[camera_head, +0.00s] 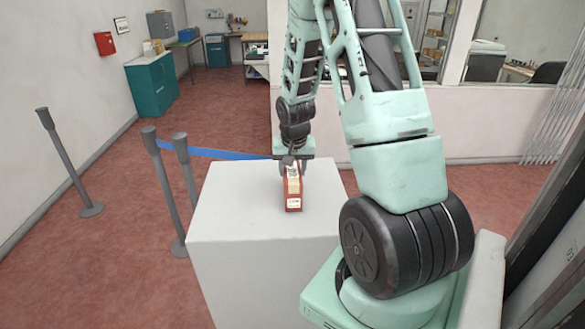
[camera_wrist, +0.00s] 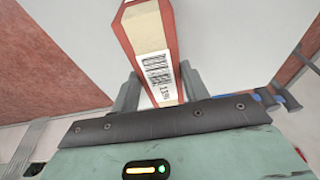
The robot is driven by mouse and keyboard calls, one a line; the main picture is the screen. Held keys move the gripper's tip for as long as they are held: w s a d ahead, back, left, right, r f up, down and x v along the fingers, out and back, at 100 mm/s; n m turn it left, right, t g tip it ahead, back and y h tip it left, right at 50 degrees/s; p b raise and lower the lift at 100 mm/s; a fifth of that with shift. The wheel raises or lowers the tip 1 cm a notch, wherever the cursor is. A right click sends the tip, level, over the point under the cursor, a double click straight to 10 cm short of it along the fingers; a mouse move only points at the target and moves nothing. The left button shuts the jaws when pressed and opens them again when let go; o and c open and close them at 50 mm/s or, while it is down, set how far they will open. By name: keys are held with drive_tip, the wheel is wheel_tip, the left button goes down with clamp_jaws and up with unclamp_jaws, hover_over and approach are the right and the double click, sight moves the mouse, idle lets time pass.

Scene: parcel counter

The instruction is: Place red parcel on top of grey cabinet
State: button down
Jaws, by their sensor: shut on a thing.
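The red parcel (camera_head: 293,200) is a long narrow box with a cream upper face and a white barcode label. It is at the top of a light grey box-shaped cabinet (camera_head: 240,205) in the head view. My gripper (camera_head: 291,166) points down, shut on the far end of the parcel. In the wrist view my gripper's fingers (camera_wrist: 158,88) stand on both sides of the parcel (camera_wrist: 148,35), next to the label. I cannot tell whether the parcel's underside touches the cabinet top. The gripper hides part of its far end.
Barrier posts (camera_head: 165,185) with a blue belt (camera_head: 225,154) stand left of and behind the grey cabinet. A teal cabinet (camera_head: 152,85) stands by the back left wall. The grey top is otherwise bare, and red floor lies open at left.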

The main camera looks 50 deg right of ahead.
drive_tip(key=c, duration=0.7)
unclamp_jaws()
drive_tip(key=shift+f, duration=0.1)
drive_tip(key=shift+r, duration=0.3)
drive_tip(key=b+v, duration=0.2)
drive_tip(key=v, duration=0.9)
drive_tip(key=shift+a+r, duration=0.15)
drive_tip(key=shift+r, duration=0.2)
